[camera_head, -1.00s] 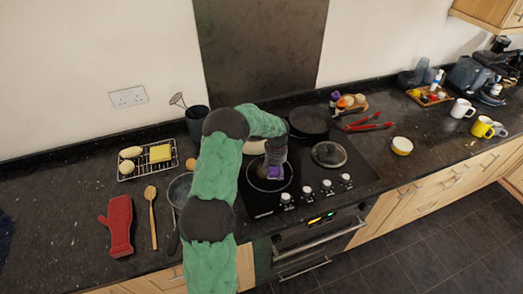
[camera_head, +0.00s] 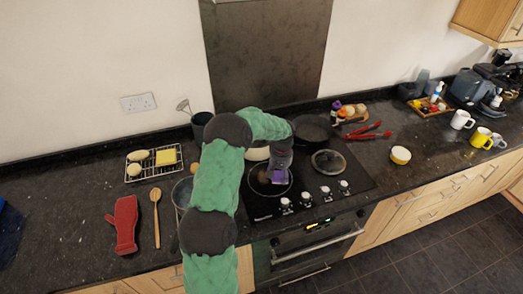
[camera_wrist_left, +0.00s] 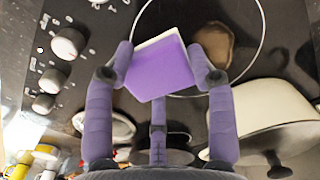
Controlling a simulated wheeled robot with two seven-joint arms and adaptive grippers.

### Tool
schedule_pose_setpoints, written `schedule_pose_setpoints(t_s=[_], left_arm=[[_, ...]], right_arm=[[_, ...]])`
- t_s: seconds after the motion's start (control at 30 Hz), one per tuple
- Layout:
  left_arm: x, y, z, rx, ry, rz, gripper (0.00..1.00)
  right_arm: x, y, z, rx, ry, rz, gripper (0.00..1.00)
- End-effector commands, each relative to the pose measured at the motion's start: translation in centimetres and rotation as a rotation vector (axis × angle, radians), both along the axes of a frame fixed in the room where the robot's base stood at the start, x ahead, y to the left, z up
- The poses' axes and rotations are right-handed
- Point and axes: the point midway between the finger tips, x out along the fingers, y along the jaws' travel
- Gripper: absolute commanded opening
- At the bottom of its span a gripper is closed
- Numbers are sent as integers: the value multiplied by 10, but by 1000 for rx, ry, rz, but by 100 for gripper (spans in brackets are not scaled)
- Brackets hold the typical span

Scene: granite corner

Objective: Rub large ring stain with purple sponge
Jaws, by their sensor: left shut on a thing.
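My left gripper (camera_head: 278,168) is shut on the purple sponge (camera_head: 279,176) over the front-left hob ring. In the left wrist view the sponge (camera_wrist_left: 160,68) is pinched between the two purple fingers, its pale side edge showing. The large ring (camera_wrist_left: 262,45) is a thin white circle on the black glass. A brown stain (camera_wrist_left: 213,43) lies inside it, to the right of the sponge and apart from it in this view. I cannot tell whether the sponge touches the glass. My right gripper is in neither view.
A cream pot (camera_wrist_left: 265,112) stands close beside the ring, behind it. Hob knobs (camera_head: 306,198) line the right front. A glass lid (camera_head: 328,161) and dark pan (camera_head: 312,129) are on the hob. A saucepan (camera_head: 181,194) stands left, near a wooden spoon (camera_head: 156,217).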

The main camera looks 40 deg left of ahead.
Motion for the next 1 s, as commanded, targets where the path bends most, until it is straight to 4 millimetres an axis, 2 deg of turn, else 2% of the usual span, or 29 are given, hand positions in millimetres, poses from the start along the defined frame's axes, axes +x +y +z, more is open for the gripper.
schedule_pose_setpoints(t_s=[0.1,0.27,1.0], left_arm=[[0,0,14,1,-1,-1,20],[-1,1,23,1,-1,-2,20],[-1,1,23,0,0,-2,20]], right_arm=[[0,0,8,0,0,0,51],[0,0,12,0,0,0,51],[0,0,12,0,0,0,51]])
